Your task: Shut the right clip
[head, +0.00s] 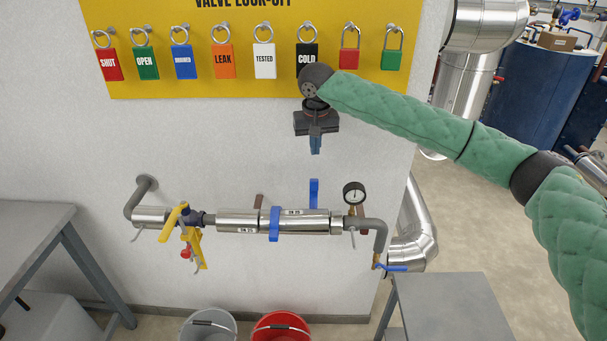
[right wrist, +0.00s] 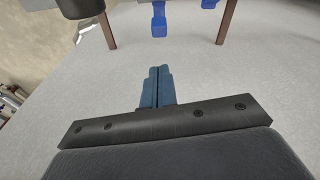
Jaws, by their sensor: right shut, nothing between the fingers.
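The right clip (head: 314,192) is a blue lever that stands up above the silver pipe cover (head: 300,222). The left clip (head: 274,224) is blue too and lies down across the front of the cover. My right gripper (head: 316,146) is shut and empty, its blue fingers pointing down. It is above the right clip, apart from it, in front of the wall. In the right wrist view my shut fingers (right wrist: 157,82) point toward the right clip (right wrist: 159,22), with a gap between. The left clip (right wrist: 209,4) shows partly at the top edge. My left gripper is not in view.
A pressure gauge (head: 354,193) stands right of the cover. A yellow valve handle (head: 174,216) and tag are to its left. A yellow lock-off board (head: 250,85) hangs behind my right wrist. A grey bucket (head: 207,326) and red bucket (head: 281,327) stand below the pipe.

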